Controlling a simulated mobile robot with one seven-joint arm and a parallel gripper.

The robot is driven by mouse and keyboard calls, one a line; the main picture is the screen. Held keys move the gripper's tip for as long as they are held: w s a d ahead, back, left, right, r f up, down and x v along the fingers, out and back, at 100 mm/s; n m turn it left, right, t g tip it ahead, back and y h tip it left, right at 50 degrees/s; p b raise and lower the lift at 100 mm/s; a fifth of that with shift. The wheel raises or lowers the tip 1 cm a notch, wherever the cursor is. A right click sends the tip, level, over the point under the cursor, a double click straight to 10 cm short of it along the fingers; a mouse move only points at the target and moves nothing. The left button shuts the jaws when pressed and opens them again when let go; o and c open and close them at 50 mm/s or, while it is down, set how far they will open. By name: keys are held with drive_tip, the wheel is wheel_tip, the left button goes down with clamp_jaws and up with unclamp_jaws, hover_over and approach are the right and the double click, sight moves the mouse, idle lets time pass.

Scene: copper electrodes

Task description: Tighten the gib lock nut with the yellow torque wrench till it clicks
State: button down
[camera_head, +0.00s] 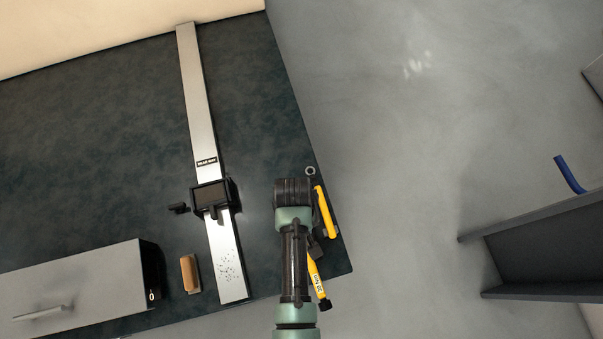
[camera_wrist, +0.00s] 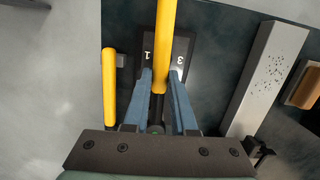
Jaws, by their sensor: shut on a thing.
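In the wrist view my gripper (camera_wrist: 161,80) is shut on a yellow torque wrench (camera_wrist: 166,35), whose handle runs up between the blue fingers. In the head view a yellow handle marked "20 Nm" (camera_head: 316,280) with a black end shows beside my arm; it appears to be the same wrench. Its other end is hidden under my arm. A black carriage (camera_head: 211,196) sits on the pale metal rail (camera_head: 203,105), with a dark knob (camera_head: 178,208) on its left. I cannot make out the gib lock nut. The gripper is hidden in the head view.
A second yellow-handled tool (camera_head: 326,212) lies by the bench's right edge, left of my gripper in the wrist view (camera_wrist: 109,95). A dark plate marked 1 and 3 (camera_wrist: 180,60) lies below. A brown block (camera_head: 190,274) and grey box (camera_head: 75,290) stand left. The upper bench (camera_head: 250,80) is clear.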

drive_tip(key=shift+s+r, duration=0.1)
drive_tip(key=shift+r, duration=0.05)
drive_tip(key=shift+r, duration=0.35)
idle(0.4)
drive_tip(key=shift+r, duration=0.1)
